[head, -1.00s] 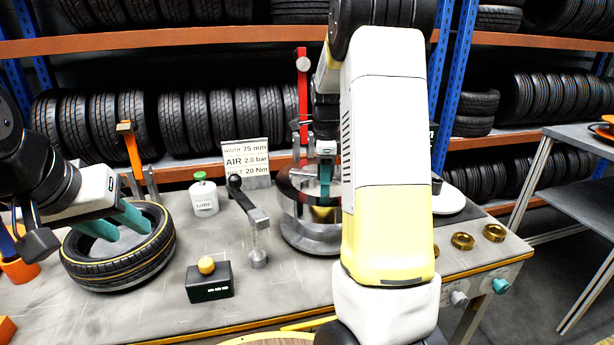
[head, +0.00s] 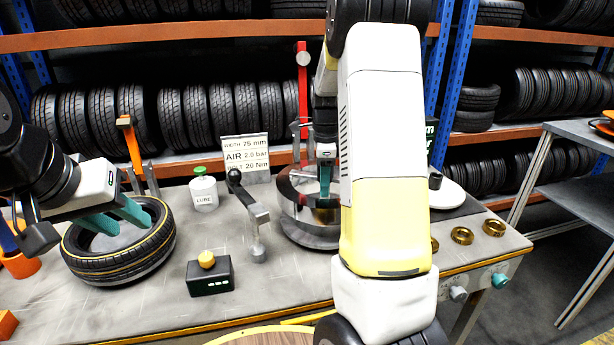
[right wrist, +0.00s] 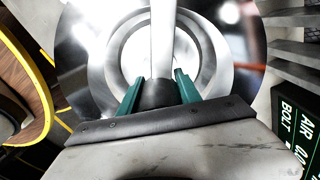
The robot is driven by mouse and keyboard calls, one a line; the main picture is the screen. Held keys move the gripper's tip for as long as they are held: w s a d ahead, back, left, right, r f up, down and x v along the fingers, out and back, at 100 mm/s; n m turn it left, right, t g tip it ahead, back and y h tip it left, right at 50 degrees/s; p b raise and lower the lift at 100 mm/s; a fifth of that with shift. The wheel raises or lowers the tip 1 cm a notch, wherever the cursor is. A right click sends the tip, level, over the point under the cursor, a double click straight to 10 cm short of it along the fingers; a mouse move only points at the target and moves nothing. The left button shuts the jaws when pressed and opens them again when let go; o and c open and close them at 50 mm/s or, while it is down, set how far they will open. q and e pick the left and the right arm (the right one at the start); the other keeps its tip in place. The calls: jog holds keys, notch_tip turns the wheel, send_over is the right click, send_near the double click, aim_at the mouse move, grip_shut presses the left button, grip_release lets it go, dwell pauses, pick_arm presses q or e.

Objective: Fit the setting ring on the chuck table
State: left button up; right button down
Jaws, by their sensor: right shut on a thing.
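The chuck table (head: 312,236), a round grey metal stand, is on the bench behind my right forearm, which hides its right side. A shiny ring, seemingly the setting ring (head: 290,190), is at its upper part; I cannot tell whether it is seated. My right gripper (head: 325,180) points down there. In the right wrist view my right gripper (right wrist: 158,88) is shut on a dark grip at the end of a pale bar that crosses the ring (right wrist: 118,50). My left gripper (head: 118,216) is open and empty above a yellow-striped tyre (head: 120,268).
A black lever (head: 248,205), a white lube pot (head: 203,192) and a black box with yellow knob (head: 210,278) stand left of the chuck table. Brass rings (head: 493,228) lie at the right. A sign (head: 246,155) stands behind. Bare bench lies in front.

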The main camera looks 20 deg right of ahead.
jog(key=shift+f, duration=2.55)
jog(key=c, duration=0.7)
grip_release()
jog(key=shift+c, duration=0.2)
jog(key=shift+s+f, duration=0.1)
notch_tip(320, 180, up, 7)
jog(key=shift+f, duration=0.1)
jog(key=shift+r, duration=0.55)
